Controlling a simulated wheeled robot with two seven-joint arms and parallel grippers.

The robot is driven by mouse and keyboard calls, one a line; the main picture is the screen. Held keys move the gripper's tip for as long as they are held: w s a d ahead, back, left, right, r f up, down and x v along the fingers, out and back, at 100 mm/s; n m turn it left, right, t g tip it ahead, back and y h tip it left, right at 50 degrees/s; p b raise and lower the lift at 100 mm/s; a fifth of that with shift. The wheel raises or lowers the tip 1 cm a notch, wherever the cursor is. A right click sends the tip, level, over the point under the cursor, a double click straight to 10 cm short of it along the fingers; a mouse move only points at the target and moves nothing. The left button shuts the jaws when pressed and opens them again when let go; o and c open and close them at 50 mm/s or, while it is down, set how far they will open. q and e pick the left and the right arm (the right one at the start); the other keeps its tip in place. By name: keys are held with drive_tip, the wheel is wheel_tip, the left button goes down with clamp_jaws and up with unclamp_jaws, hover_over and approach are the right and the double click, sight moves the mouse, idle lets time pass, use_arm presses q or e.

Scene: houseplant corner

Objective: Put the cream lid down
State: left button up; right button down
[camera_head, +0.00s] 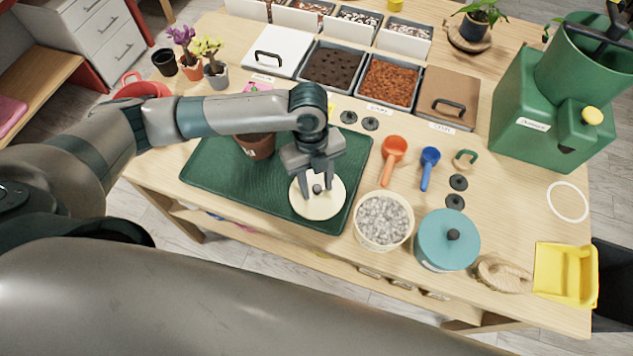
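The cream lid (317,207), a round disc with a small dark knob, appears to lie flat on the right end of the green tray (215,165). My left gripper (317,190) points down over the lid. Its two fingers stand apart on either side of the knob, with a gap visible on both sides, so it looks open. Whether the fingertips touch the lid is hard to tell. My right gripper is not in view.
An open cream tub of grey pebbles (383,220) stands just right of the tray, beside a teal lidded pot (447,240). An orange scoop (393,150) and a blue scoop (430,160) lie behind them. A brown pot (257,147) on the tray is partly hidden by my arm.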

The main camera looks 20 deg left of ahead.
use_arm(q)
drive_tip(key=shift+r, duration=0.1)
wheel_tip(320, 180, up, 12)
drive_tip(key=w+a+b, duration=0.1)
drive_tip(key=b, duration=0.2)
drive_tip(key=shift+w, duration=0.2)
drive_tip(key=shift+a, duration=0.1)
idle(0.4)
drive_tip(key=shift+s, duration=0.15)
